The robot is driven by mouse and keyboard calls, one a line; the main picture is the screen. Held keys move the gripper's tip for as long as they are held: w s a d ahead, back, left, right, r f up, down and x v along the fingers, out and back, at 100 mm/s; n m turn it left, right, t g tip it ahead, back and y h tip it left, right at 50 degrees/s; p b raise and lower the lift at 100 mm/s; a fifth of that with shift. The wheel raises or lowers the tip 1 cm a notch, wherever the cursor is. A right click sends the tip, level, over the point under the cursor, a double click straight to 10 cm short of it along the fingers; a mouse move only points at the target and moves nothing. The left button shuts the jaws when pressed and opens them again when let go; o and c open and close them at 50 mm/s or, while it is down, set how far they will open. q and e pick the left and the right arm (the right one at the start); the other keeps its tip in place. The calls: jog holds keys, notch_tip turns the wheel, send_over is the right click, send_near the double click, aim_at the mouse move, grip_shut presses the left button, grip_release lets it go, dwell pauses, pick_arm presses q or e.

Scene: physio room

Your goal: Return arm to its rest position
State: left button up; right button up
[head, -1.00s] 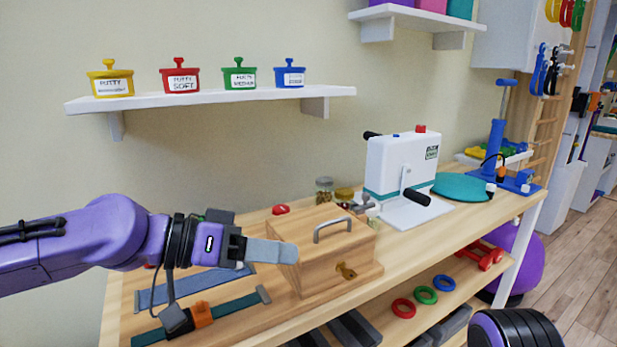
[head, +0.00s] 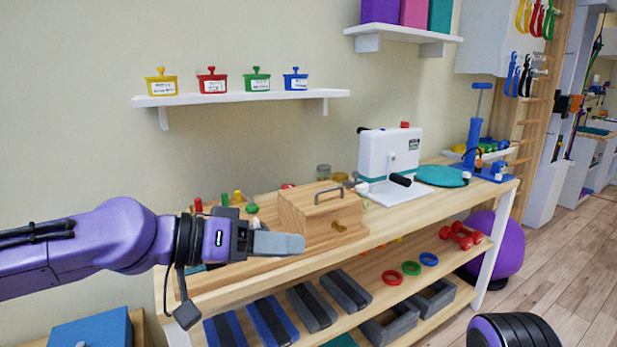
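My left gripper (head: 279,243) is at the end of the purple arm that comes in from the left. It is in front of the wooden box (head: 306,217) with a metal handle on its lid, and its grey fingers overlap the box's left front in the picture. The fingers are seen from the side, so their gap is hidden and nothing shows held. A black rounded part of my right arm (head: 516,332) shows at the bottom right. The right gripper itself is out of view.
The wooden bench (head: 436,203) holds a white crank machine (head: 390,153) and a teal disc (head: 440,175). Its lower shelf (head: 370,317) carries rings, red dumbbells (head: 461,236) and grey blocks. A putty shelf (head: 240,97) hangs above. A purple ball (head: 497,245) and open floor are at right.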

pick_arm(q)
jog(key=w+a+f+n+t+y+p, duration=0.25)
jog(key=w+f+n+t+y, duration=0.25)
jog(key=w+f+n, duration=0.45)
jog(key=s+a+f+n+y+p, duration=0.1)
jog(key=s+a+f+n+y, duration=0.15)
jog(key=f, duration=0.45)
jog(key=s+a+f+n+y, duration=0.1)
jog(key=a+f+y, duration=0.15)
jog(key=f, duration=0.45)
jog(key=s+a+f+n+y+p, duration=0.1)
jog(key=s+a+f+n, duration=0.15)
jog(key=f, duration=0.45)
jog(key=s+a+f+g+y+p, duration=0.2)
jog(key=s+a+f, duration=0.2)
jog(key=s, duration=0.5)
jog(key=s+a+f+m+g+y+p, duration=0.1)
jog(key=s+a+f+g+y+p, duration=0.1)
jog(key=s+a+f, duration=0.3)
jog(key=s+a+f+m+g+y+p, duration=0.1)
jog(key=s+a+f+g+y+p, duration=0.1)
jog(key=s+a, duration=0.5)
jog(key=s+f+g, duration=0.1)
jog(key=s+f, duration=0.1)
jog(key=s, duration=0.4)
jog(key=shift+s+f, duration=0.2)
jog(key=shift+s, duration=0.15)
